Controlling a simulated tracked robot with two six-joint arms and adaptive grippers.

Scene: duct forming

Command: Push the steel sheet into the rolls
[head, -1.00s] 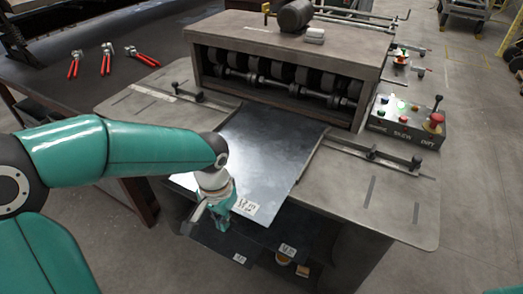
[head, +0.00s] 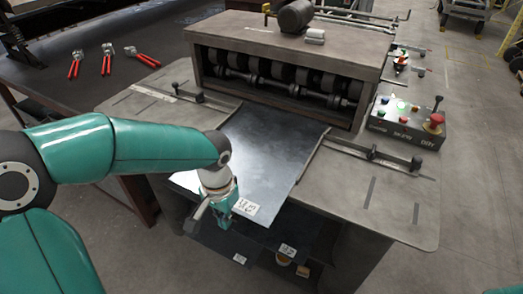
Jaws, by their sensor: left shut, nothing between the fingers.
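The steel sheet (head: 262,150) lies flat on the machine's infeed table, between two guide bars, with a white label (head: 244,207) at its near edge. Its far end reaches toward the opening below the rolls (head: 278,76); I cannot tell whether it touches them. My left gripper (head: 222,222) is shut and empty, pointing down at the sheet's near left edge. Whether it touches the sheet is unclear. My right gripper is not in view; only a sliver of teal shows at the lower right corner.
A control box (head: 405,121) with buttons and a red stop knob sits right of the rolls. Guide bars (head: 372,156) flank the sheet. Red-handled tools (head: 107,62) lie on a dark bench at the left.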

